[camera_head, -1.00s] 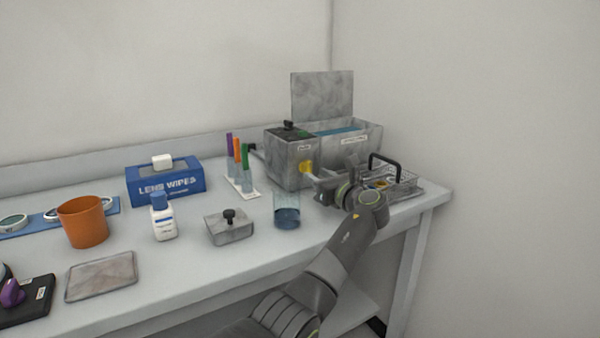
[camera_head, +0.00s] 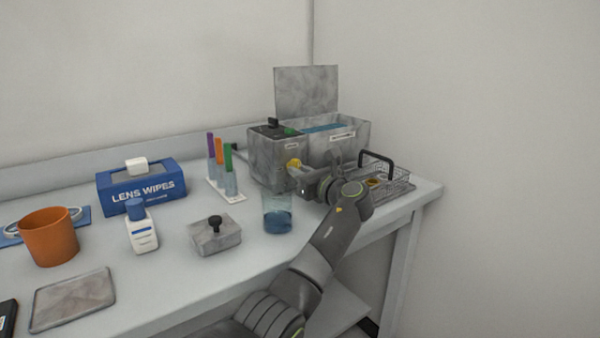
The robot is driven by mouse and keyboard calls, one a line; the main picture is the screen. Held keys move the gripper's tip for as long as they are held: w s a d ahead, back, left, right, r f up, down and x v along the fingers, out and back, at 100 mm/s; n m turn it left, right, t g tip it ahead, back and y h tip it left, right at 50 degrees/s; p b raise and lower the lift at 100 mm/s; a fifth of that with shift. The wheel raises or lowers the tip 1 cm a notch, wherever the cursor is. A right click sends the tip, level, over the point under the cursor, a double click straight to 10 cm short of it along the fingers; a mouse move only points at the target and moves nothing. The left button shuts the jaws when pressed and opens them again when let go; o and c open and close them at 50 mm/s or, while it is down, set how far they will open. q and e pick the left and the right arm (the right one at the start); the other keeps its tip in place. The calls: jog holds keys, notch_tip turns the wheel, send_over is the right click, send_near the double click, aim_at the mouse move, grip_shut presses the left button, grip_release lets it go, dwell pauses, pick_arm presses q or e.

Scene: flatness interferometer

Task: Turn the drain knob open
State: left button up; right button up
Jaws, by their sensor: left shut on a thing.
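The grey mottled bath unit has a tank body (camera_head: 267,168) with a yellow drain knob (camera_head: 293,163) low on its front right side. My left gripper (camera_head: 298,179) is at the knob, its fingers pointing left. It is shut on the knob, whose yellow top shows above the fingers. The rest of the knob is hidden, so I cannot read how far it is turned. A glass beaker (camera_head: 277,216) with blue liquid stands in front of the tank, just left of my wrist. My right gripper is out of view.
A wire basket (camera_head: 400,186) with a black handle stands right of my wrist. A lidded grey block (camera_head: 214,238), a white bottle (camera_head: 141,232), a LENS WIPES box (camera_head: 143,192), capped vials (camera_head: 227,173) and an orange cup (camera_head: 49,240) stand to the left.

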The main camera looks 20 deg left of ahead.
pick_arm(q)
grip_shut()
